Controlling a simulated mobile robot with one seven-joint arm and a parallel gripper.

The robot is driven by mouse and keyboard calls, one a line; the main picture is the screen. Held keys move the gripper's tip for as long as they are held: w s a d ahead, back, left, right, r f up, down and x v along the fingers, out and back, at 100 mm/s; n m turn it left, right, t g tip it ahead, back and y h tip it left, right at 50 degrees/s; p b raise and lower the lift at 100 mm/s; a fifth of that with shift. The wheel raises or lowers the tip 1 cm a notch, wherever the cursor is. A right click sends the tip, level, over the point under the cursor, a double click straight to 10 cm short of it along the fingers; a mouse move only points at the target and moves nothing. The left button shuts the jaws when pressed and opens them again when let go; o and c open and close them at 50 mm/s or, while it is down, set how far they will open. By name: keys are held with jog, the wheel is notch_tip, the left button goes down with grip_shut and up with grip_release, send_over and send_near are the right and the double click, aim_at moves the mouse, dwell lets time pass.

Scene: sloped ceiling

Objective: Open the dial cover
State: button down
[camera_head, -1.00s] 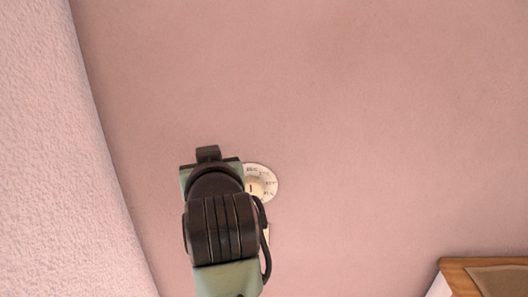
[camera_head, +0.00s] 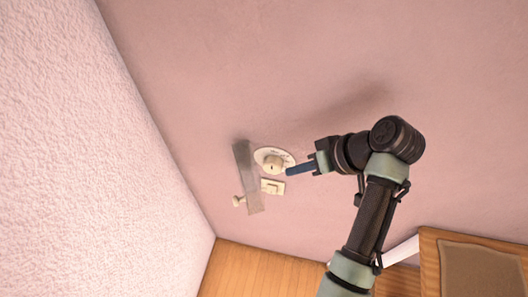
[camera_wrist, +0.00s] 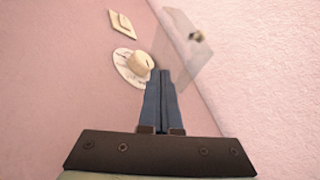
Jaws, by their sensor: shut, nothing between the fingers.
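The dial (camera_head: 272,160) is a round white plate with a cream knob on the pink wall, and it also shows in the wrist view (camera_wrist: 133,66). The dial cover (camera_head: 247,178) is a clear, greyish panel with a small knob (camera_head: 239,201). It stands swung out from the wall at the left of the dial, whose face is exposed. In the wrist view the cover (camera_wrist: 182,48) is right of the dial. My gripper (camera_head: 289,171) is shut and empty, with its blue fingertips at the right of the dial knob. Whether the tips touch the dial or cover I cannot tell.
A cream switch plate (camera_head: 272,187) sits just below the dial. A textured pale wall (camera_head: 150,130) rises close on the left. A wooden-framed piece (camera_head: 475,265) is at the lower right. The wall above the dial is clear.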

jog(key=w+a+f+p, duration=0.1)
jog(key=a+f+p, duration=0.4)
jog(key=a+f, duration=0.2)
jog(key=shift+a+f+g+p, duration=0.15)
jog(key=shift+a+g+p, duration=0.2)
jog(key=shift+a, duration=0.7)
jog(key=shift+w+a+f, duration=0.1)
